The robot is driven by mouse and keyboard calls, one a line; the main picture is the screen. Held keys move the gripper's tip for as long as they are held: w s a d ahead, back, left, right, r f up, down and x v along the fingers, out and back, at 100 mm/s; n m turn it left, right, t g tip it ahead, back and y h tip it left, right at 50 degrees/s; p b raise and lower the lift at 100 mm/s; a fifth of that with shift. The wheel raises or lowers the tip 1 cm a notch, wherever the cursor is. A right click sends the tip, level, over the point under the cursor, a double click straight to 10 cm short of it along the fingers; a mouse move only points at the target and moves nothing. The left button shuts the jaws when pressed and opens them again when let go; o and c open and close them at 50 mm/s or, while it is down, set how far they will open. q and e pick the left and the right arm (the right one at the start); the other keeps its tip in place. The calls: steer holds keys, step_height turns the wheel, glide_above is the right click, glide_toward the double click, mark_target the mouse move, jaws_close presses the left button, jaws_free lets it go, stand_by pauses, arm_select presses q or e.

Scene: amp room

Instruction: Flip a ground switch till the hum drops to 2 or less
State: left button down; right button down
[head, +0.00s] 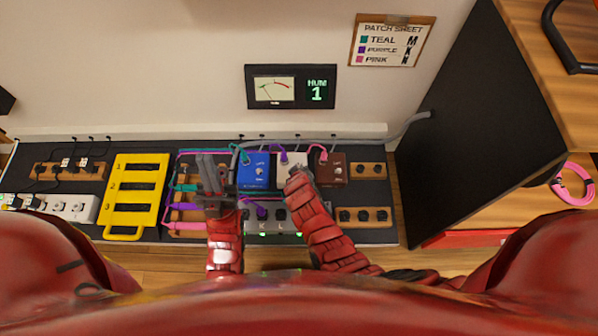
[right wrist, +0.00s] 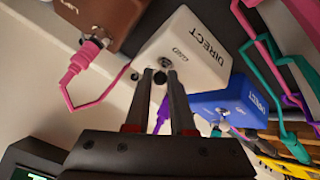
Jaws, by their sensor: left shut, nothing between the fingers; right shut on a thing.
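The hum meter (head: 290,87) on the wall reads 1 in green. Three direct boxes stand in a row on the board: blue (head: 253,168), white (head: 291,158) and brown (head: 331,171). In the right wrist view the white box (right wrist: 190,45) shows the words DIRECT and GND. My right gripper (head: 297,176) is at the white box; its fingertips (right wrist: 158,78) are closed on the small ground switch (right wrist: 164,64) beside the GND mark, which they partly hide. My left gripper (head: 209,175) is shut and empty, left of the blue box.
A patch sheet (head: 393,40) listing teal, purple and pink hangs on the wall. A yellow numbered rack (head: 136,188) and a white power strip (head: 68,207) lie at left. Teal, purple and pink cables run among the boxes. A black cabinet side (head: 480,120) bounds the right.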

steer(key=shift+s+f+t+b, duration=0.2)
steer(key=shift+t+b, duration=0.2)
steer(key=shift+b, duration=0.2)
steer(key=c, duration=0.8)
jaws_free()
steer(key=shift+w, duration=0.1)
steer(key=shift+r, duration=0.1)
steer(key=p+v, duration=0.5)
steer(key=v, duration=1.2)
steer(key=shift+r, duration=0.15)
